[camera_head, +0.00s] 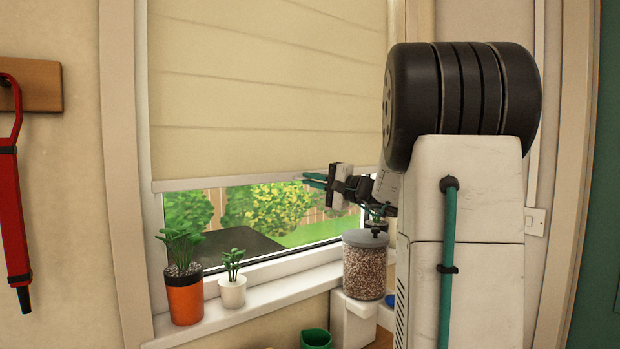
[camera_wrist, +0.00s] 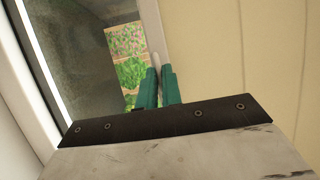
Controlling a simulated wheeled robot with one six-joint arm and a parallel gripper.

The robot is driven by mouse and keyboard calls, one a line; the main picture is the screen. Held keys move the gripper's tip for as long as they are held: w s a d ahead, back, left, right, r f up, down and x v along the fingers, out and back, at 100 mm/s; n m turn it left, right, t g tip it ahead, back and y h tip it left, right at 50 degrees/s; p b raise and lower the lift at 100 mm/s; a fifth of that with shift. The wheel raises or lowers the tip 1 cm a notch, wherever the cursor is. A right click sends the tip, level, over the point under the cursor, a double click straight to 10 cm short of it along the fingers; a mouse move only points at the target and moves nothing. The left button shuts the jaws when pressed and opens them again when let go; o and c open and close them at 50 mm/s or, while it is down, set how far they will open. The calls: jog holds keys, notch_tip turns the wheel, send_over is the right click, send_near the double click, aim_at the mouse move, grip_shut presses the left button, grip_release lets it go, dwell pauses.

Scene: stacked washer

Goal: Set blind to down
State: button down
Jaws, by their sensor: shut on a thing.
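A cream blind (camera_head: 270,85) hangs over the window and covers most of it. Its white bottom bar (camera_head: 225,181) is a little above the lower part of the pane, where garden shows. My gripper (camera_head: 316,181), with green fingers, is at the bar's lower edge, right of its middle. In the wrist view my gripper (camera_wrist: 163,86) is closed on the bottom bar (camera_wrist: 156,40), a pale strip rising between the fingers. The blind's cream cloth (camera_wrist: 230,60) fills the right side there. My arm hides the blind's lower right corner in the head view.
An orange-and-black plant pot (camera_head: 186,300) and a small white plant pot (camera_head: 232,292) stand on the sill (camera_head: 260,303) below the blind. A lidded jar (camera_head: 364,268) stands below my gripper. A red strap-like object (camera_head: 12,200) hangs on the left wall.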

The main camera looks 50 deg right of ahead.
jog(key=shift+f, duration=0.35)
jog(key=c, duration=1.6)
grip_release()
jog(key=shift+o, duration=0.2)
jog(key=shift+r, duration=0.1)
jog(key=v, duration=0.7)
jog(key=shift+s, duration=0.35)
jog(key=shift+d, duration=0.1)
